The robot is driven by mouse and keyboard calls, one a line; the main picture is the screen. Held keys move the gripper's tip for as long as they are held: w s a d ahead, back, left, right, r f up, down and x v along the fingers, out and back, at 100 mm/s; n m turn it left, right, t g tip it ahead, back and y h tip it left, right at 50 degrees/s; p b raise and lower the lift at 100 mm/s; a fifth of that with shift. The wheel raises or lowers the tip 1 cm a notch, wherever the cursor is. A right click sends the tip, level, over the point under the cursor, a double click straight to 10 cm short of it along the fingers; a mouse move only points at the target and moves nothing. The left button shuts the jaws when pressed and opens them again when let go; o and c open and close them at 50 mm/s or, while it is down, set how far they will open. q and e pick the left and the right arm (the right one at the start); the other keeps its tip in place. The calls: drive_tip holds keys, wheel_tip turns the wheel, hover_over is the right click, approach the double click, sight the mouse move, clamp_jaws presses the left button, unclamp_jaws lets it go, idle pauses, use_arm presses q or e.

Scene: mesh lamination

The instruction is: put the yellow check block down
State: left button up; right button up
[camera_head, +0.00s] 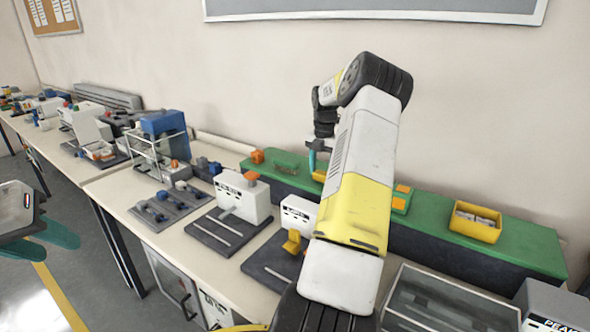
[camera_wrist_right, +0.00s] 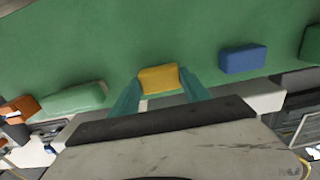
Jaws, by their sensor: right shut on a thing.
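The yellow check block (camera_wrist_right: 158,79) is between the two teal fingers of my right gripper (camera_wrist_right: 160,92) in the right wrist view. The gripper is shut on it, over a green surface (camera_wrist_right: 120,40). I cannot tell whether the block touches that surface. In the head view a small yellow part of the block (camera_head: 318,176) shows beside my right arm, which hides most of the right gripper (camera_head: 314,160). My left gripper (camera_head: 42,240) is at the left edge, away from the table, with its teal fingers apart and nothing between them.
A green-topped shelf (camera_head: 470,240) runs along the back of the table. A blue block (camera_wrist_right: 243,59) and a green block (camera_wrist_right: 72,101) lie on either side of the yellow block. A yellow bin (camera_head: 475,223) stands further right. White devices (camera_head: 243,197) stand in front of the shelf.

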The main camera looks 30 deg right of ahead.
drive_tip(key=shift+f, duration=0.4)
drive_tip(key=shift+f, duration=0.15)
drive_tip(key=o, duration=1.4)
